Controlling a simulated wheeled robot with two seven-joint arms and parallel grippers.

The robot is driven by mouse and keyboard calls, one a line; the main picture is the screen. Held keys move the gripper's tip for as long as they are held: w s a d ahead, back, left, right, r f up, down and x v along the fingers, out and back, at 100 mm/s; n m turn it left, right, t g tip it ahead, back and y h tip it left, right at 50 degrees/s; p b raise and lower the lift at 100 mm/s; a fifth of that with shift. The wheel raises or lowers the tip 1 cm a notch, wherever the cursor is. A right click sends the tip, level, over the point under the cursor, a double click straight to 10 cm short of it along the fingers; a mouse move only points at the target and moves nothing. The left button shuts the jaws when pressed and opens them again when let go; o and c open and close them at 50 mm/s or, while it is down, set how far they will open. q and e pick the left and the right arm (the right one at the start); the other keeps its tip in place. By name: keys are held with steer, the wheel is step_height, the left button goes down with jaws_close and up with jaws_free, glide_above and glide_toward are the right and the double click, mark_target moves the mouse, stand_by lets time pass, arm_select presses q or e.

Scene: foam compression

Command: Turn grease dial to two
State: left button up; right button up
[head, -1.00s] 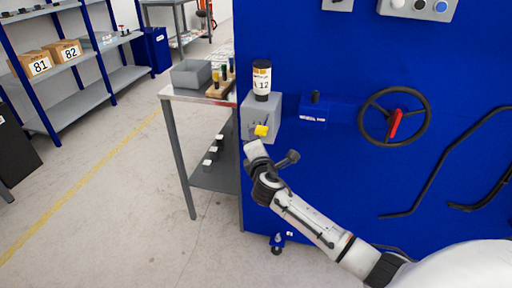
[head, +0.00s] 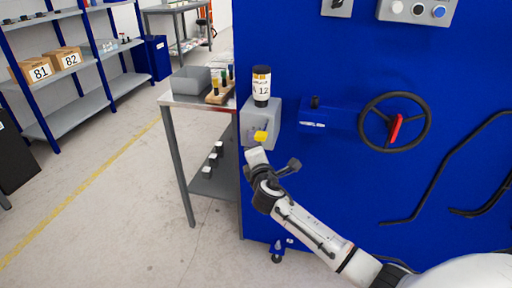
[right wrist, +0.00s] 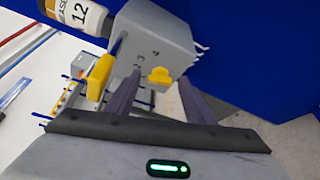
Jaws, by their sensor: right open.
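The grease unit is a grey box (head: 260,110) on the blue cabinet's left edge, with a grease container (head: 262,86) labelled 12 standing on it. The box also shows in the right wrist view (right wrist: 165,35). There, a yellow dial (right wrist: 160,76) sits on its face near dark numbers, of which a 3 and a 4 seem readable; its exact setting is unclear. A second yellow part (right wrist: 100,76) is to the left. My right gripper (right wrist: 158,84) is open, its two dark fingers either side of the dial, with no clear contact. My left gripper is not in view.
The blue cabinet (head: 350,190) carries a handwheel (head: 395,122) with a red handle and black hoses to the right. A metal table (head: 195,99) with a grey bin (head: 190,80) stands left of the box. Open floor lies further left.

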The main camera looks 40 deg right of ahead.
steer(key=v, duration=1)
steer(key=shift+s+p, duration=0.2)
steer(key=shift+p, duration=0.15)
steer(key=shift+a, duration=0.1)
